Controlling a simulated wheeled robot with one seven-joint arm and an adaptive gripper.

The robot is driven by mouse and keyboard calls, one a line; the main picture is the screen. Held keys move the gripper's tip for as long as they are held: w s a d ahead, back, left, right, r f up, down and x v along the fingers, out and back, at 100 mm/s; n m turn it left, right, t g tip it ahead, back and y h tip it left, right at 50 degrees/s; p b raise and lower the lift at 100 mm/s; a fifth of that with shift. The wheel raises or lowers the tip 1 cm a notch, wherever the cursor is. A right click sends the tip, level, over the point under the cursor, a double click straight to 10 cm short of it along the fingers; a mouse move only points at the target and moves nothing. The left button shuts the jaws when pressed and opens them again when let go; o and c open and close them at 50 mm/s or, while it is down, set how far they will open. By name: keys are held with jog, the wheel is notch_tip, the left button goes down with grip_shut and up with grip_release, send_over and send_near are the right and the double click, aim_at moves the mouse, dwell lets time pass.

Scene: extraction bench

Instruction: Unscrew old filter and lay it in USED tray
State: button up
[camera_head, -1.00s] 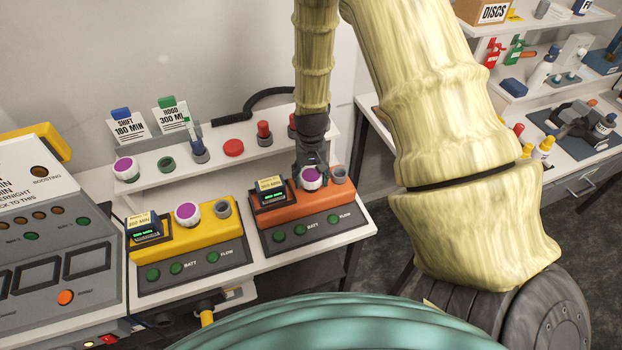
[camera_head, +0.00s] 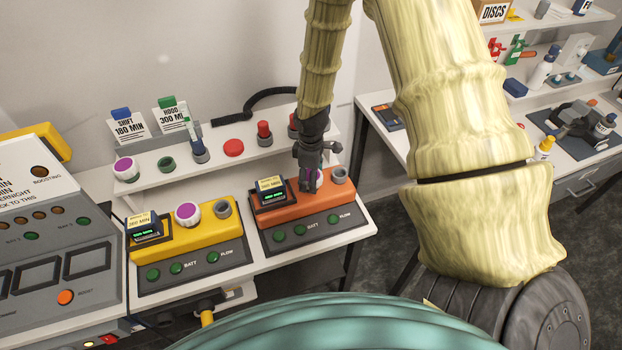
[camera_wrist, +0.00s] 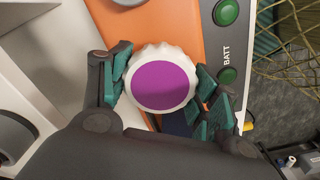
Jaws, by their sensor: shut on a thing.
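My gripper (camera_head: 311,184) reaches down onto the orange pump unit (camera_head: 270,208). It is shut on a round filter with a white ribbed rim and purple face (camera_wrist: 160,80). In the wrist view, teal finger pads press on opposite sides of the rim. In the head view the fingers mostly hide this filter. Whether it is still seated on the unit or lifted, I cannot tell. I see no tray with a readable USED label.
A yellow unit (camera_head: 176,229) with another purple-topped filter (camera_head: 187,213) stands to the left. A second bench with tools stands at right.

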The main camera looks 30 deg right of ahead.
jog(key=n, duration=1.3)
jog(key=o, duration=1.2)
